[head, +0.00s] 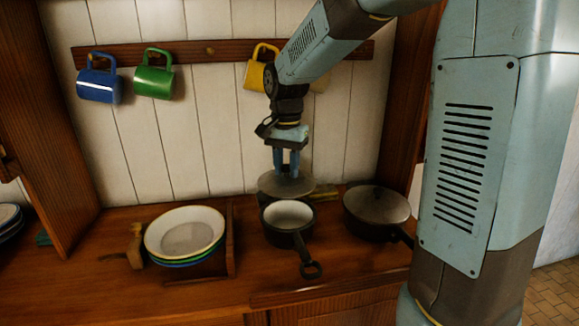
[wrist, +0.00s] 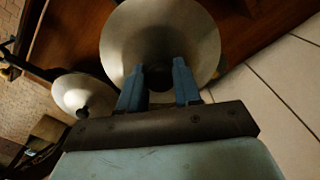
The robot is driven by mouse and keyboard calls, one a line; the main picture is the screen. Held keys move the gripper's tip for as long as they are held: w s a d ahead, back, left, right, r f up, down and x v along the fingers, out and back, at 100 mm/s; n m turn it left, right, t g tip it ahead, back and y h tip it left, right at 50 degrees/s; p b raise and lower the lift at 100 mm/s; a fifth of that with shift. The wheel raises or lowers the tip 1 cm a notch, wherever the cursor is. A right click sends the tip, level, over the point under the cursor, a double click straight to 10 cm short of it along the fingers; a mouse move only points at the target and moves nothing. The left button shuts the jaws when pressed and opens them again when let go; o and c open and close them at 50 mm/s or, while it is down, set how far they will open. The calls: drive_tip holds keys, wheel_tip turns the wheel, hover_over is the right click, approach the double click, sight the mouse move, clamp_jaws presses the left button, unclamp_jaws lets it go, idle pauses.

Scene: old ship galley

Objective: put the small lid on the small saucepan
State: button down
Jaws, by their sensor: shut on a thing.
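The small saucepan (head: 288,215), dark outside and pale inside, stands uncovered on the wooden counter with its handle toward me. My gripper (head: 287,174) points down and is shut on the small lid (head: 286,186), a round grey metal disc. The lid appears roughly level, just behind and above the saucepan's far rim; the exact gap cannot be told. In the wrist view, the lid (wrist: 120,40) fills the space beyond my fingertips (wrist: 158,75).
A larger lidded pan (head: 376,208) stands close on the right; its lid also shows in the wrist view (wrist: 75,92). Stacked bowls (head: 185,230) sit at left beside a wooden divider (head: 232,240). Blue, green and yellow mugs hang from a wall rail (head: 190,54).

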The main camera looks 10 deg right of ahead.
drive_tip(key=shift+s+d+f, duration=0.1)
drive_tip(key=shift+d+f, duration=0.15)
drive_tip(key=shift+f, duration=3.85)
drive_tip(key=shift+s+a+r, duration=0.1)
drive_tip(key=shift+s+a, duration=0.05)
drive_tip(key=shift+f, duration=0.45)
drive_tip(key=c, duration=0.7)
unclamp_jaws()
drive_tip(key=shift+r, duration=3.5)
